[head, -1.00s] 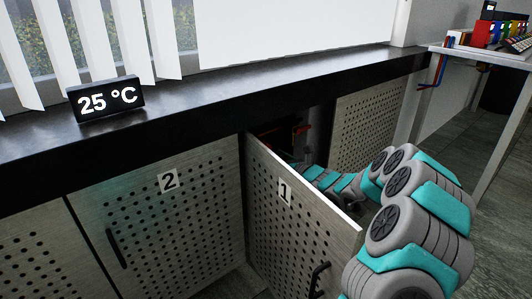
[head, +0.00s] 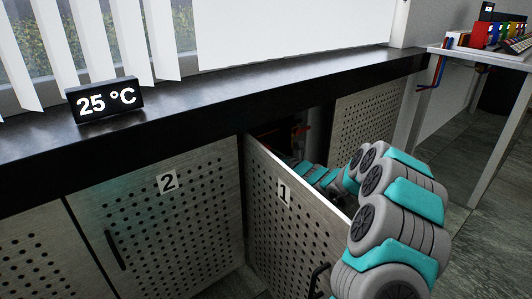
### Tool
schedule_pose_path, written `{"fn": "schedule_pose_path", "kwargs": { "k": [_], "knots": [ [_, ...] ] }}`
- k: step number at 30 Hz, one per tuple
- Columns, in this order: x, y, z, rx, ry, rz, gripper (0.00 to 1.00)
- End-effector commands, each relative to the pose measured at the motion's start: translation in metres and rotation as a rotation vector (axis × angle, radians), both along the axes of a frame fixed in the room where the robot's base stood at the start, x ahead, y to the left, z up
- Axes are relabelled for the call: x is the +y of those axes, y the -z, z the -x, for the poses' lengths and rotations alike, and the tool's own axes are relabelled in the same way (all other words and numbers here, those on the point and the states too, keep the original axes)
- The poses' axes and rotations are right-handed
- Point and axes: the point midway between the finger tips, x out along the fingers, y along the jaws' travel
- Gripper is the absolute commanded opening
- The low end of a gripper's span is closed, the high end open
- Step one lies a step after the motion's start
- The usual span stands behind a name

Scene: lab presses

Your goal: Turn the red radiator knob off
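The perforated metal cabinet door marked 1 (head: 284,215) stands open, swung out toward me. Behind it is a dark opening under the counter. A small red part (head: 300,130) shows inside the opening near its top; I cannot tell whether it is the radiator knob. My grey and teal arm bends in behind the open door into the cabinet. My gripper is hidden in there, so neither its fingers nor anything it may touch shows.
Closed door 2 (head: 168,205) is to the left. A thermometer display (head: 105,100) reading 25 °C stands on the black counter (head: 220,90). A table (head: 480,58) with coloured items is at the right. Door 1's free edge is close beside my arm.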

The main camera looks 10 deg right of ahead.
Motion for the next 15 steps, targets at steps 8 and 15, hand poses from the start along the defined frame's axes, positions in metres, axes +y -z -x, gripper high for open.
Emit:
{"fn": "schedule_pose_path", "kwargs": {
  "k": [8,15],
  "knots": [
    [-0.0004,0.0001,0.0,0.0,0.001,0.0,0.15],
    [-0.0004,0.0002,-0.0001,0.0,0.001,0.001,0.03]
  ]
}}
